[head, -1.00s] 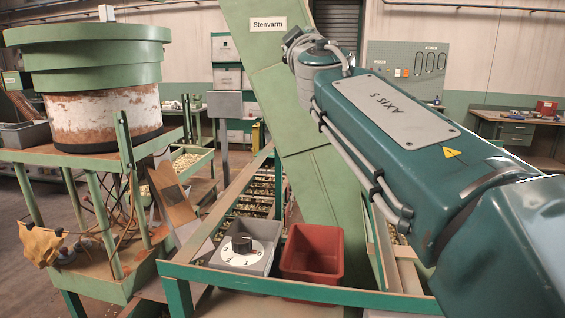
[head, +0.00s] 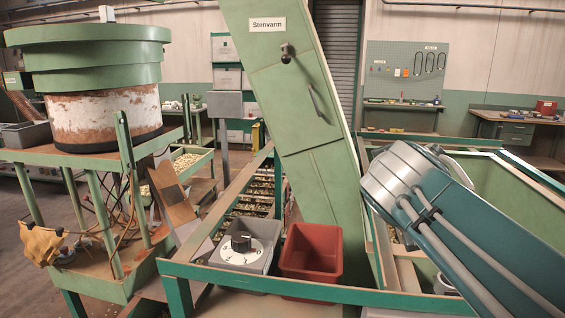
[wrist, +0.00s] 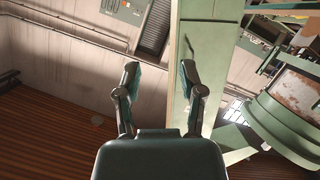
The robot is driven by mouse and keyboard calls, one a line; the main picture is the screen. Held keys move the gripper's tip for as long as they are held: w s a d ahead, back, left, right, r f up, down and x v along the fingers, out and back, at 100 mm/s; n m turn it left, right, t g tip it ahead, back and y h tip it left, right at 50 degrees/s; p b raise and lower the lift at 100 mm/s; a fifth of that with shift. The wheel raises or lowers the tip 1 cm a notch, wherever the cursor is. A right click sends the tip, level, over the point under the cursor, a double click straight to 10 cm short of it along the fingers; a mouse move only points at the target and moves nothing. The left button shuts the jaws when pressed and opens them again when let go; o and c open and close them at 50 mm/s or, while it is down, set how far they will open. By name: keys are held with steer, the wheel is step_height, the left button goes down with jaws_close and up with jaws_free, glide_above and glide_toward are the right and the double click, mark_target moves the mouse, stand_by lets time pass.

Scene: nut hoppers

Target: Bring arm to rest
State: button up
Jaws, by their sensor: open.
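My arm (head: 470,230) shows at the right of the head view as a teal link with a silver joint and grey cables. Its gripper is out of sight in that view. In the wrist view my gripper (wrist: 161,80) is open and empty, its two fingers apart with teal pads facing each other. Behind the fingers are a pale wall and a tall green panel (wrist: 192,30). Nothing visible touches the fingers.
The slanted green Stenvarm housing (head: 295,110) stands mid-view with a knob and handle. A green-edged bin (head: 500,180) lies behind my arm. A red bin (head: 311,255) and grey bin with a dial (head: 238,250) sit in front. A round hopper (head: 90,70) is left.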

steer(key=s+a+f+m+g+y, duration=0.1)
steer(key=s+f+g, duration=0.3)
steer(key=s+f, duration=0.6)
steer(key=s+a+f+g+y, duration=0.1)
steer(key=s+f+g+y, duration=0.2)
steer(key=s+f, duration=0.7)
step_height(320, 180, down, 5)
steer(key=shift+r+m+g, duration=0.15)
steer(key=shift+m+g, duration=0.25)
steer(key=shift+g, duration=0.2)
steer(key=shift+d, duration=0.1)
